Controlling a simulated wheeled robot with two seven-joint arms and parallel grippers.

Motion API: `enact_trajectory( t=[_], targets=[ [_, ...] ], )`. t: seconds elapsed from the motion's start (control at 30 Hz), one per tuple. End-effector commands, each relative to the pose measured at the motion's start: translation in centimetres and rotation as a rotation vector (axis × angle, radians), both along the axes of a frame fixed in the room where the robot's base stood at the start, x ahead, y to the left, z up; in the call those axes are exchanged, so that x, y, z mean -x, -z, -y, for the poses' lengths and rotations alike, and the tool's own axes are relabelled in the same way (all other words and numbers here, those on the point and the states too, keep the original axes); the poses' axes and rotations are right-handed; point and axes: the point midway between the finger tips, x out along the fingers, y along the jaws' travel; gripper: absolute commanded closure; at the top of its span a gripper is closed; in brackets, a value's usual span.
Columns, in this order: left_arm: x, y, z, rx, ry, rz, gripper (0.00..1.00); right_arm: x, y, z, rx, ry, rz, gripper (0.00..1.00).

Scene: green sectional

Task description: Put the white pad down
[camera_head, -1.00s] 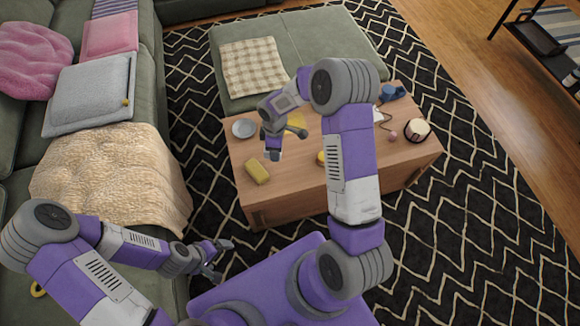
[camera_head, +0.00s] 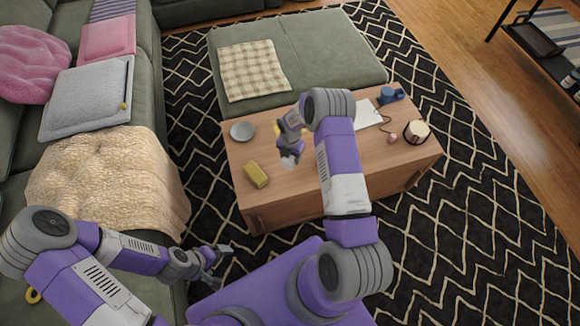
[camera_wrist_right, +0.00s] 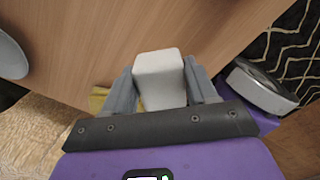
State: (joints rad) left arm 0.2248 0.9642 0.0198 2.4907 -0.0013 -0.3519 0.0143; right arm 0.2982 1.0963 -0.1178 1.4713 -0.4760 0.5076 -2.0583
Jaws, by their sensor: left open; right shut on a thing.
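The white pad (camera_wrist_right: 160,78) is a small pale block with rounded edges. In the right wrist view it sits between the two grey fingers of my right gripper (camera_wrist_right: 161,92), which is shut on it. In the head view my right gripper (camera_head: 290,158) is over the wooden coffee table (camera_head: 290,197), to the right of the yellow sponge-like block (camera_head: 256,174). I cannot tell whether the pad touches the tabletop. My left gripper (camera_head: 222,262) is open and empty, low between the sofa and the table.
A grey dish (camera_head: 242,131) lies on the table's left end. A white sheet (camera_head: 368,115), a blue object (camera_head: 390,95), a small pink ball (camera_head: 393,138) and a drum-shaped item (camera_head: 416,132) are on its right. My forearm hides part of the middle.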

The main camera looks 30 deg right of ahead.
Motion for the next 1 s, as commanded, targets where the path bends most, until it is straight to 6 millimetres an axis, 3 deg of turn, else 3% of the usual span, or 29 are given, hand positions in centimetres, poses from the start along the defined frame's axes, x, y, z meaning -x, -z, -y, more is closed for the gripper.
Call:
enact_trajectory(
  t=[0.03, 0.27, 0.5, 0.87, 0.9, 1.0],
  targets=[
    [0.0, 0.6, 0.0, 0.000, 0.000, 0.000, 0.07, 0.0, 1.3, 0.0, 0.001, 0.000, -0.001, 0.67],
    [0.0, 1.2, 0.0, 0.000, 0.000, 0.000, 0.07, 0.0, 3.0, 0.0, -0.001, 0.002, 0.001, 0.67],
    [0.0, 2.5, 0.0, 0.000, 0.000, 0.000, 0.07, 0.0, 6.2, 0.0, 0.000, 0.002, 0.000, 0.67],
    [0.0, 2.3, 0.0, 0.000, 0.000, 0.000, 0.07, 0.0, 6.4, 0.0, 0.000, 0.002, 0.001, 0.67],
    [0.0, 2.3, 0.0, 0.000, 0.000, 0.000, 0.07, 0.0, 6.4, 0.0, 0.000, 0.002, 0.001, 0.42],
    [0.0, 2.3, 0.0, 0.000, 0.000, 0.000, 0.07, 0.0, 6.4, 0.0, 0.000, 0.002, 0.001, 0.26]
  ],
)
